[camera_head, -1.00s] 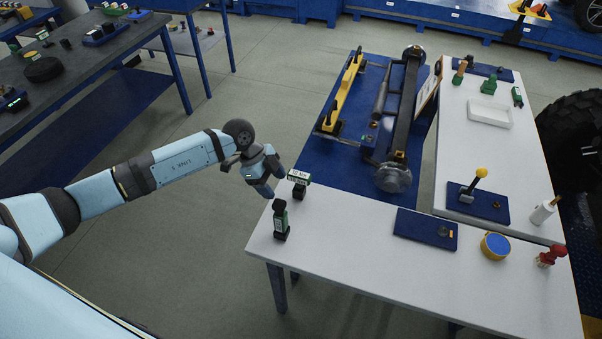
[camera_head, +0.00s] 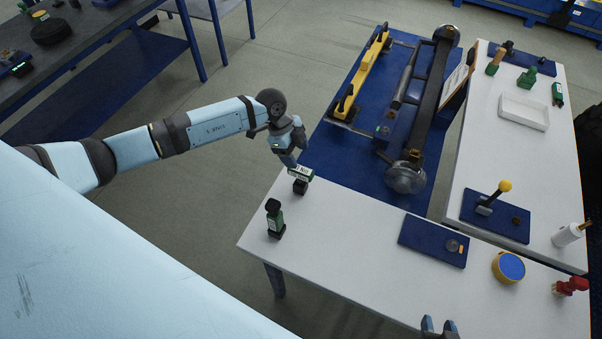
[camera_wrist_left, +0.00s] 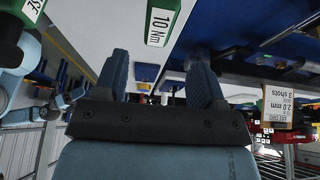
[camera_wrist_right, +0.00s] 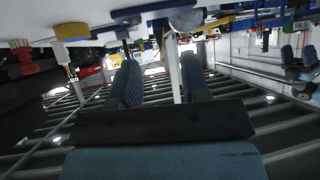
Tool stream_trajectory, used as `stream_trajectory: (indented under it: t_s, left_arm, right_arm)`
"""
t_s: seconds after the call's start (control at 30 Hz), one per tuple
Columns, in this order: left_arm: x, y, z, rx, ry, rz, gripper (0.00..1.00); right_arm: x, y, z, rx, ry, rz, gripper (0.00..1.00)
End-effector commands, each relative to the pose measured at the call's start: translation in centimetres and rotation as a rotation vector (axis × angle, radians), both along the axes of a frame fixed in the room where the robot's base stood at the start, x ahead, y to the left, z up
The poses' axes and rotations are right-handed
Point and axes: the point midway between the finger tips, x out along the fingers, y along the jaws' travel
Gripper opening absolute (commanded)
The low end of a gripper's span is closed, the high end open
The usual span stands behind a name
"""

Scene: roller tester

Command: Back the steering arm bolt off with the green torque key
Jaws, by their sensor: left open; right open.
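A green-and-black tool (camera_head: 301,174) stands at the table's far left corner. A "10 Nm" label (camera_wrist_left: 158,27) shows above my left gripper in the left wrist view. A second green-and-black tool (camera_head: 275,219) stands upright nearer the table's left edge. I cannot tell for sure which is the torque key. My left gripper (camera_head: 290,160) is open and empty, just beyond the first tool; contact cannot be told. My right gripper (camera_head: 438,326) is open and empty at the front table edge. The axle rig (camera_head: 430,105) stands behind the table; its steering arm bolt is too small to make out.
The white table (camera_head: 340,235) carries a blue plate (camera_head: 433,240), a yellow-and-blue round tin (camera_head: 508,267) and a red item (camera_head: 570,286). The right table holds a yellow-knobbed lever (camera_head: 494,197) and a white tray (camera_head: 524,110). The front table's left middle is clear.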

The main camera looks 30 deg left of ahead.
Motion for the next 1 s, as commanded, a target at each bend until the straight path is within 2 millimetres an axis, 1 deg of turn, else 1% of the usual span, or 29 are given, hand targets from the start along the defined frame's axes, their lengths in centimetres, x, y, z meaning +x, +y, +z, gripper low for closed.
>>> stream_trajectory:
  t_s: [0.03,0.1,0.2,0.37,0.43,0.63,0.7,0.83,1.0]
  left_arm:
    - [0.0,-0.6,-1.9,-0.002,0.003,-0.001,0.64]
    - [0.0,-0.9,-3.0,-0.001,0.001,-0.002,0.64]
    - [0.0,-1.3,-3.7,0.000,0.001,-0.001,0.64]
    - [0.0,-1.4,-4.1,0.000,0.001,-0.001,0.64]
    - [-0.1,-1.5,-4.7,0.000,0.001,-0.001,0.64]
    - [-0.6,-1.7,-7.5,0.000,0.001,-0.002,0.64]
    - [-0.5,-2.0,-8.3,-0.001,0.000,-0.001,0.64]
    - [-0.5,-2.5,-8.9,-0.001,0.000,-0.001,0.64]
    - [-0.5,-2.5,-8.7,-0.001,0.000,-0.001,0.64]
  right_arm:
    - [0.0,0.1,-1.0,-0.006,-0.006,0.011,0.43]
    - [0.0,0.0,-1.8,-0.010,-0.011,0.024,0.43]
    - [0.1,-0.1,-2.5,-0.015,-0.009,0.030,0.43]
    - [0.6,0.0,-2.7,-0.013,-0.016,0.031,0.43]
    - [0.6,0.1,-3.1,-0.010,-0.019,0.031,0.43]
    - [0.6,0.6,-5.6,0.000,-0.015,0.036,0.43]
    - [0.6,0.8,-6.4,0.003,-0.012,0.039,0.43]
    - [0.6,1.1,-7.2,0.006,-0.009,0.044,0.43]
    - [0.6,1.1,-6.9,0.005,-0.010,0.046,0.43]
